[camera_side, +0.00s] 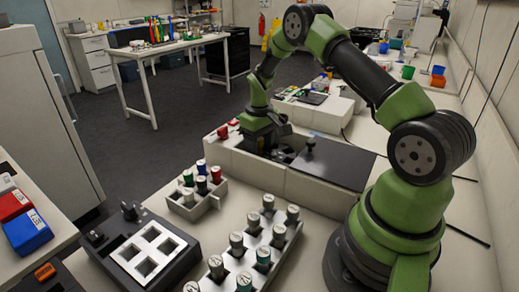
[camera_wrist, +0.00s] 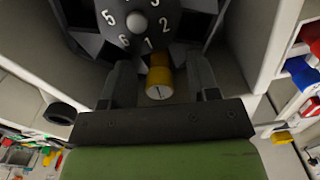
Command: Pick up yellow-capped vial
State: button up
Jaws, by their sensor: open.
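The yellow-capped vial (camera_wrist: 159,82) shows in the wrist view, its cap towards the camera, at the edge of a dark numbered rotor (camera_wrist: 135,22) near the numbers 1 and 2. My gripper (camera_wrist: 160,68) is open, with one finger on each side of the vial. I cannot tell whether either finger touches it. In the side view my gripper (camera_side: 262,140) reaches down into the opening of a white-walled housing (camera_side: 305,187). The vial and the rotor are hidden there.
A dark lid with a knob (camera_side: 325,165) lies right of the opening. In front stand a small rack (camera_side: 183,210) with red, blue, green and dark-capped vials, a long rack (camera_side: 240,278) of grey-capped tubes, and a black device with square openings (camera_side: 137,248). Pale walls surround the rotor closely.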

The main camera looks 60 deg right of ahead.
aim_at(260, 139)
jog(key=shift+c, duration=0.5)
jog(key=c, duration=0.7)
jog(key=shift+c, duration=0.2)
jog(key=shift+r, duration=0.1)
notch_tip(260, 139, up, 10)
jog(key=shift+f, duration=0.1)
